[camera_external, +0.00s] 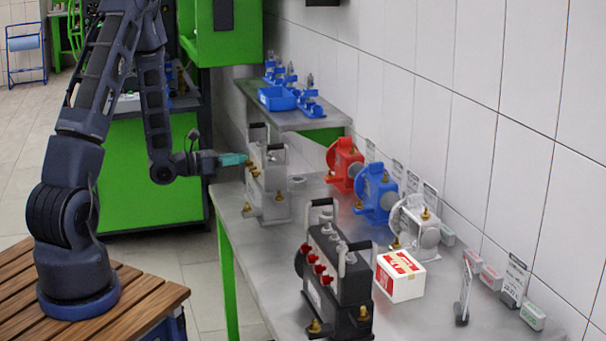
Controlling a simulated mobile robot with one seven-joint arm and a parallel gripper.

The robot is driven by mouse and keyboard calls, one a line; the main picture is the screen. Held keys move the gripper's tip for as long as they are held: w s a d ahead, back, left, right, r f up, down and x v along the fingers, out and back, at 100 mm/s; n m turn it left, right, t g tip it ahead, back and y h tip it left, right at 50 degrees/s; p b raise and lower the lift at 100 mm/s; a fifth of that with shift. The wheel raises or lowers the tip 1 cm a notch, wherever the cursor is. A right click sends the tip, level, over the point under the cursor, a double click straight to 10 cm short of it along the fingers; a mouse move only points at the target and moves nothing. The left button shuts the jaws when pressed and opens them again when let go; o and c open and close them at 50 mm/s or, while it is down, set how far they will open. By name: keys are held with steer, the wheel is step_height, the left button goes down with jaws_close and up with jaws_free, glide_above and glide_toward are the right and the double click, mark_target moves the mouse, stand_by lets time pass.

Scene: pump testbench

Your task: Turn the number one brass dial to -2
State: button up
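A grey pump unit (267,190) with brass fittings stands at the left end of the steel bench. Small brass dials (255,170) sit on its upper left face; which of them is number one cannot be read at this size. More brass fittings show low on the unit. My gripper (243,159), with teal fingers, reaches in from the left at the height of the upper dials. Its tips are at or very close to the dials; contact cannot be made out. Whether the fingers are open or closed is too small to tell.
A black pump unit (338,282) with red knobs stands at the bench front beside a red and white box (400,275). Red (345,165), blue (376,192) and white (415,226) pumps line the wall side.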

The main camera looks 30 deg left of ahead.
jaws_close()
steer(key=shift+m, duration=0.6)
jaws_free()
steer(key=v, duration=1)
steer(key=shift+s+a, duration=0.25)
steer(key=shift+a, duration=0.05)
